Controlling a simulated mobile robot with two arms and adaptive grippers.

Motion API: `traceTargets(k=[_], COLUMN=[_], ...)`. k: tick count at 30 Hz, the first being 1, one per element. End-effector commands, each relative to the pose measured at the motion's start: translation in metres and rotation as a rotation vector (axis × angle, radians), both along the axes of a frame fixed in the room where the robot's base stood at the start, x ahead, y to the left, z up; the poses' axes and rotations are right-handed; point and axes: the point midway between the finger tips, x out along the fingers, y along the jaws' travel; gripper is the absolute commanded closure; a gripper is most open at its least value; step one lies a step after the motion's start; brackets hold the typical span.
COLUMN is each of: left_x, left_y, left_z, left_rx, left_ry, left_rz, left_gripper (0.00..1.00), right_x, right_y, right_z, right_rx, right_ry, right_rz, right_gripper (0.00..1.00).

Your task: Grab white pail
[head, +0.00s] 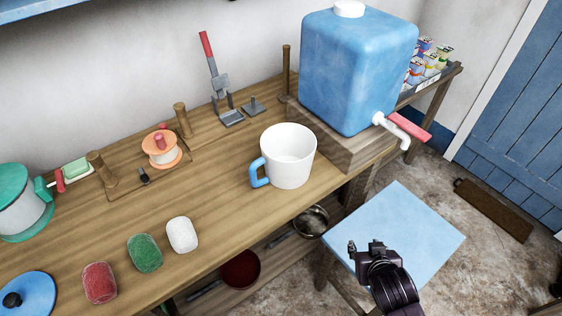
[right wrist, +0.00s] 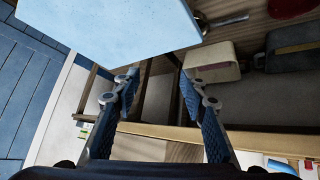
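The white pail (head: 288,155) stands upright on the wooden counter near its front edge, left of the blue water tank. It has a blue handle (head: 258,173) on its left side and its open top shows. My right gripper (head: 364,250) is over the blue stool top, below and to the right of the pail in the head view, and apart from it. In the right wrist view its two fingers (right wrist: 160,84) are spread with nothing between them. The pail is not recognisable in that view. My left gripper is out of view.
The blue tank (head: 355,70) with a red-handled tap (head: 408,127) stands right of the pail. A blue stool (head: 400,232) is in front of the counter (head: 215,215). White, green and red lumps lie left of the pail. Pans sit on the lower shelf.

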Motion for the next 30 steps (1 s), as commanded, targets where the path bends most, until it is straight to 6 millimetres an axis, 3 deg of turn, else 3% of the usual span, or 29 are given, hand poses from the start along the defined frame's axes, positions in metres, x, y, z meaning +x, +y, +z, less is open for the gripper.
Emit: traceTargets(k=[1,6,11,14,18,21,23,27,30], left_x=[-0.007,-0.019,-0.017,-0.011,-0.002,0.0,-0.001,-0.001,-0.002], left_y=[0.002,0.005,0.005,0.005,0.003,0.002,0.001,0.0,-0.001], left_z=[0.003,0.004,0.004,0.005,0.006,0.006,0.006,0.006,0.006], left_rx=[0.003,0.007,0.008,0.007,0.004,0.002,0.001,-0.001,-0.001], left_ry=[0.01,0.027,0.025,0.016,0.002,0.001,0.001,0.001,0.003], left_rz=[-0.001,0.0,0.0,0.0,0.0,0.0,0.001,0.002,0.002], left_gripper=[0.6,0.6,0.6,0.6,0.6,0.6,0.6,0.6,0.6], right_x=[0.015,0.08,0.126,0.149,0.168,0.169,0.166,0.153,0.145], right_y=[-0.002,-0.001,0.018,0.041,0.091,0.131,0.153,0.188,0.193], right_z=[0.034,0.133,0.202,0.245,0.295,0.312,0.313,0.288,0.258], right_rx=[0.003,0.041,0.102,0.152,0.244,0.312,0.347,0.396,0.404], right_ry=[-0.072,-0.395,-0.663,-0.819,-0.992,-1.033,-1.017,-0.858,-0.687], right_rz=[-0.014,-0.037,0.03,0.129,0.362,0.578,0.713,1.001,1.137], right_gripper=[0.61,0.61,0.61,0.61,0.61,0.61,0.61,0.61,0.61])
